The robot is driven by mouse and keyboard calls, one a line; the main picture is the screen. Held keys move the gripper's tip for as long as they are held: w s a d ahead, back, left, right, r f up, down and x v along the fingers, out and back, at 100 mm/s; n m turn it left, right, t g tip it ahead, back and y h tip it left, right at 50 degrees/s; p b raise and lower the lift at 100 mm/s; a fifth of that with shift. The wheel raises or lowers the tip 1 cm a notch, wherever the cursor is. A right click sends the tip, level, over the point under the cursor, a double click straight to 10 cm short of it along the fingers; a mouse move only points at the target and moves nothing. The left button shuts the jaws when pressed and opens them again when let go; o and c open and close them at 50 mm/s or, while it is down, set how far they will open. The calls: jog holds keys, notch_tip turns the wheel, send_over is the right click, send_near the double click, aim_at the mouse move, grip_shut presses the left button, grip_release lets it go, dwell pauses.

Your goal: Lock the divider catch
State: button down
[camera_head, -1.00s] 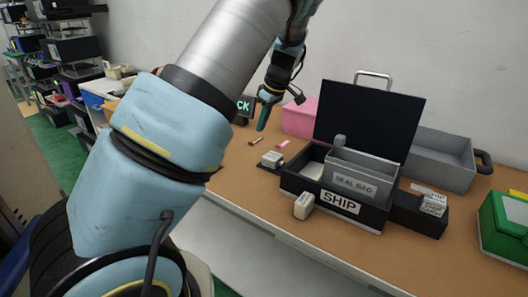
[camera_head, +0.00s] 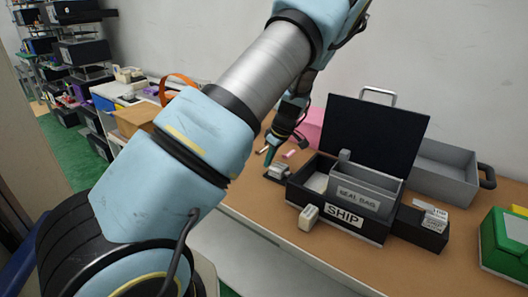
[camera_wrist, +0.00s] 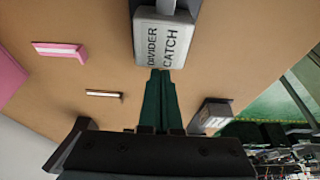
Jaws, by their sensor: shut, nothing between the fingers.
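The divider catch (camera_wrist: 165,45) is a pale grey block lettered DIVIDER CATCH, at the top middle of the wrist view. In the head view it is the small block (camera_head: 279,171) on a dark base at the left end of the black SHIP box (camera_head: 340,226). My gripper (camera_wrist: 160,73) is shut and empty. Its teal fingertips point at the lettered block's lower edge in the wrist view; whether they touch it I cannot tell. In the head view my gripper (camera_head: 268,162) is just above and left of the catch. A grey divider (camera_head: 358,200) labelled SEAL BAG stands inside the box.
The box's dark lid (camera_head: 375,135) stands open. A pale block (camera_head: 309,216) is at its front. A grey tray (camera_head: 445,170) and green box (camera_head: 505,240) stand right.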

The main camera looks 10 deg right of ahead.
aim_at(281, 168)
jog(key=shift+s+d, duration=0.2)
jog(key=shift+s+d, duration=1.95)
jog(key=shift+s, duration=0.15)
jog(key=shift+w+a, duration=0.3)
jog(key=shift+w, duration=0.05)
jog(key=shift+w+a, duration=1.05)
jog(key=shift+w, duration=0.05)
jog(key=b+v, duration=0.2)
jog(key=v, duration=0.8)
jog(key=shift+w+b, duration=0.2)
jog(key=shift+b, duration=0.15)
jog(key=shift+a+r, duration=0.1)
